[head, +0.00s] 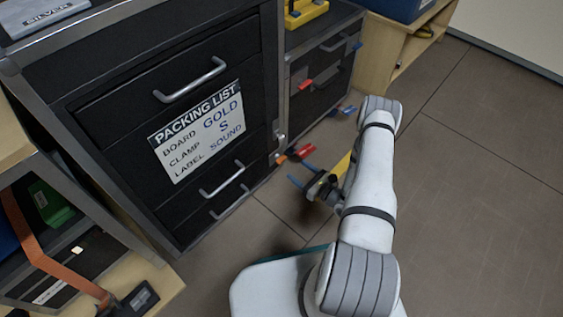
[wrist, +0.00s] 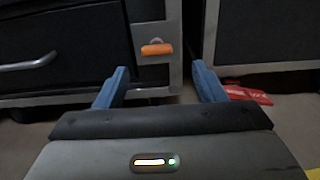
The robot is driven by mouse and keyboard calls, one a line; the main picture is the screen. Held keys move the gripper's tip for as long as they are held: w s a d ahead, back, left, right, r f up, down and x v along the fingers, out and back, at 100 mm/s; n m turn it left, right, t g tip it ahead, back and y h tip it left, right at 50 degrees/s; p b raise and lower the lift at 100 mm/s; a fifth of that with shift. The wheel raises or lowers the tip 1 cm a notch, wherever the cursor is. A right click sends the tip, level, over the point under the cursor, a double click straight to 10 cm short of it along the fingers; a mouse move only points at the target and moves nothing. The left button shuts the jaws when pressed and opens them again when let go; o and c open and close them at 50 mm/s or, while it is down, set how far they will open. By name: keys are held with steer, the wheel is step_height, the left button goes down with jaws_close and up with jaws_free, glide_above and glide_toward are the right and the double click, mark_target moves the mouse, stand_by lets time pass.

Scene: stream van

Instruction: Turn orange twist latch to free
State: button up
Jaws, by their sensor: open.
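The orange twist latch (wrist: 157,49) sits on the grey metal frame post beside the black drawers, and its bar looks roughly horizontal in the wrist view. In the head view an orange part (head: 281,159) shows low at the cabinet's right corner. My gripper (wrist: 162,84) is open and empty. Its two blue fingers point toward the cabinet, with the latch beyond them, near the middle of the gap and apart from them. In the head view my gripper (head: 300,175) is low, to the right of the cabinet corner.
Black drawers with metal handles (head: 222,180) and a packing list sign (head: 197,131) fill the left. A red tag (wrist: 248,94) lies right of my fingers. A second black cabinet (head: 322,85) stands behind. The floor (head: 480,200) to the right is clear.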

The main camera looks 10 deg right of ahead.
mark_target(284, 160)
steer(key=b+x, duration=0.1)
steer(key=x, duration=0.2)
steer(key=b+x, duration=0.1)
steer(key=x, duration=0.3)
steer(key=shift+w+a, duration=0.1)
steer(key=shift+a, duration=0.3)
steer(key=shift+r, duration=0.1)
steer(key=c, duration=1)
